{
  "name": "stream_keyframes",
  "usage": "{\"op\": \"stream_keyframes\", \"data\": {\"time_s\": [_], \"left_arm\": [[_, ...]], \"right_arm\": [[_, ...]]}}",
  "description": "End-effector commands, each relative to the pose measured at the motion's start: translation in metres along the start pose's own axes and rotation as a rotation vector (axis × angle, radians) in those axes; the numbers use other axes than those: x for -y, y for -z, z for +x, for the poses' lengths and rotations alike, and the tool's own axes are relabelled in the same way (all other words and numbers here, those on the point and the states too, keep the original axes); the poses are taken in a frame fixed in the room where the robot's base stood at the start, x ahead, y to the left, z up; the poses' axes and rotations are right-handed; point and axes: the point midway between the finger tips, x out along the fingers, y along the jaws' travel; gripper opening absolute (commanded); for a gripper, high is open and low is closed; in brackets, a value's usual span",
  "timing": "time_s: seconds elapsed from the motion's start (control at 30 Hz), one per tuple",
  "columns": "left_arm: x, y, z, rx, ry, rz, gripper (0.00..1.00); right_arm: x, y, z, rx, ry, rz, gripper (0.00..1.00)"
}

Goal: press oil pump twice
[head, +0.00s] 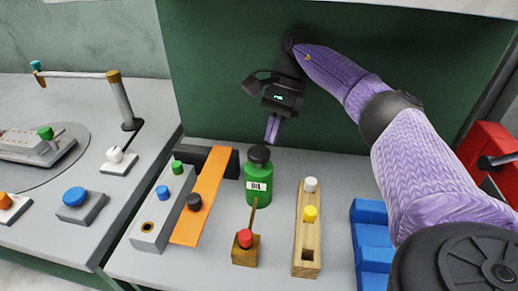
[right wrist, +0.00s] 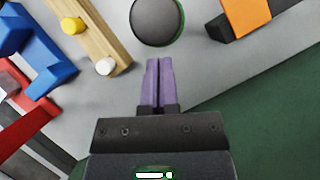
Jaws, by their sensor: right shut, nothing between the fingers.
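The oil pump is a green bottle (head: 258,180) with a black round top (head: 259,154) and a white label that seems to read "OIL". It stands upright on the grey table. In the right wrist view its black top (right wrist: 157,20) shows from above, just beyond my fingertips. My right gripper (head: 272,138) is shut and empty, with purple fingers pointing down. It is above and behind the bottle, apart from it. Its fingers (right wrist: 160,64) are together in the right wrist view. My left gripper is not in view.
Left of the bottle are an orange strip (head: 212,190) with a black knob and a grey block (head: 150,232) with green and blue buttons. In front is a wooden block (head: 245,257) with a red knob. Right are a wooden rack (head: 307,240) and blue steps (head: 372,238). A green wall stands behind.

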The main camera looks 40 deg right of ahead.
Motion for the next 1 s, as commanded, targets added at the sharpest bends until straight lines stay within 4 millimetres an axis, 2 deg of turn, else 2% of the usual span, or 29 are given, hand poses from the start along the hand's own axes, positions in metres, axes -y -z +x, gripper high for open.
{"op": "stream_keyframes", "data": {"time_s": [0.27,0.47,0.63,0.8,1.0], "left_arm": [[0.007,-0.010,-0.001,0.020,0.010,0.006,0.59],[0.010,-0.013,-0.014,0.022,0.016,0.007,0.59],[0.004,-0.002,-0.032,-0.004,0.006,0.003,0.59],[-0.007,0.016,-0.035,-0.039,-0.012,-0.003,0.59],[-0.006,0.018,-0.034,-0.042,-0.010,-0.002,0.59]], "right_arm": [[0.000,-0.001,-0.003,0.000,0.002,0.000,0.00],[0.001,-0.002,-0.044,0.000,0.006,0.000,0.00],[0.001,-0.003,-0.070,0.002,0.003,0.001,0.00],[0.000,-0.001,-0.076,-0.001,0.000,0.001,0.00],[0.000,0.000,-0.075,-0.001,-0.001,0.000,0.00]]}}
